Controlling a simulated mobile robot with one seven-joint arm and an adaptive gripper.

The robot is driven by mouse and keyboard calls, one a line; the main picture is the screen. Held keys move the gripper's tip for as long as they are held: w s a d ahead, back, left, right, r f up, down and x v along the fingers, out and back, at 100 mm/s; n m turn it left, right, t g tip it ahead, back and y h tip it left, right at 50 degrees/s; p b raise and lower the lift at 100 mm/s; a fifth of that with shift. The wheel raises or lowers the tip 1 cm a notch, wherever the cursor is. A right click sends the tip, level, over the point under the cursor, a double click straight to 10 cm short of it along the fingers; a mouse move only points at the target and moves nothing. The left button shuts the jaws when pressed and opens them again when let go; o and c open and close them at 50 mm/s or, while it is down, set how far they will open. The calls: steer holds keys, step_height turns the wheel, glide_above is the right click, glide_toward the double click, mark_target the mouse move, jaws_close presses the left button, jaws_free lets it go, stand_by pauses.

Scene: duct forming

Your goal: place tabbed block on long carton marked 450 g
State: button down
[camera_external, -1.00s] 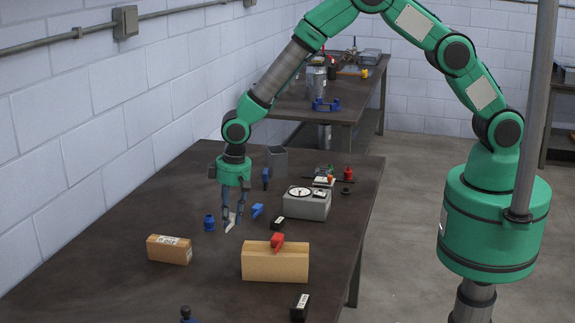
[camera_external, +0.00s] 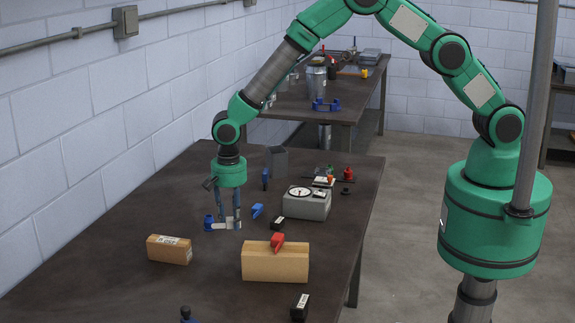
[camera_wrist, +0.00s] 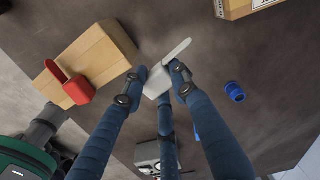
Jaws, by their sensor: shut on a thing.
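A pale grey tabbed block, a small block with a thin flat tab, is held in my gripper (camera_external: 226,222). The tabbed block (camera_wrist: 155,84) shows in the wrist view between my fingertips (camera_wrist: 160,78), its tab pointing up and right. The fingers are shut on it, low over the dark table. Two cartons stand nearer the camera. The larger, longer tan carton (camera_external: 262,266) carries a red piece (camera_external: 278,240) on top. The smaller carton (camera_external: 165,254) at left has a white label. I cannot read a 450 g marking on either.
A blue bottle-like piece (camera_external: 208,223) stands close left of my gripper. A blue piece (camera_external: 257,210), black box (camera_external: 277,223) and grey dial scale (camera_external: 308,205) lie to the right. Another black box (camera_external: 300,307) is at the front. Bare table (camera_external: 105,238) lies at left.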

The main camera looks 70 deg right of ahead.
steer(key=m, duration=0.4)
steer(key=shift+s+a+m, duration=0.2)
steer(key=shift+a+m, duration=0.05)
steer(key=shift+m, duration=0.15)
steer(key=p, duration=0.2)
glide_above(182, 243)
steer(key=shift+w+f, duration=0.1)
steer(key=shift+f, duration=0.6)
stand_by(0.4)
steer(key=shift+f, duration=0.1)
steer(key=shift+f+p, duration=0.4)
steer(key=shift+f, duration=1.25)
steer(key=shift+f, duration=0.2)
